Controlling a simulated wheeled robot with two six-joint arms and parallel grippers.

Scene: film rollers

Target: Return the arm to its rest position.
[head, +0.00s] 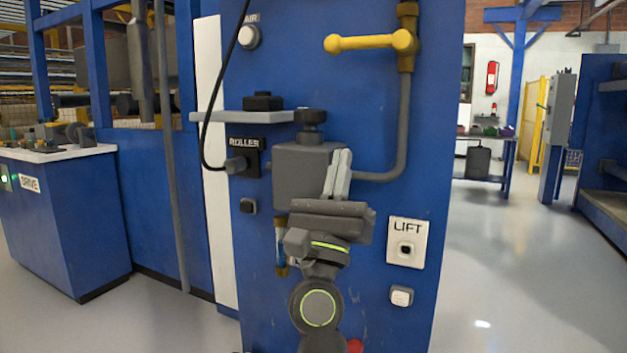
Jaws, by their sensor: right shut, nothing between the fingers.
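My right gripper (338,173) is raised in front of the blue machine panel (300,90), its two pale fingers together and pointing up. Nothing shows between them. It overlaps the grey box (298,172) on the panel in the picture; I cannot tell whether it touches it. My right arm comes up from the bottom middle of the view. My left gripper is not in view.
The panel carries a yellow lever (365,43), a grey pipe (404,125), a small shelf (232,117), a ROLLER socket (240,158) with a cable, and a LIFT plate (406,243). A DRIVE cabinet (62,220) stands left. Floor (500,270) is open at right.

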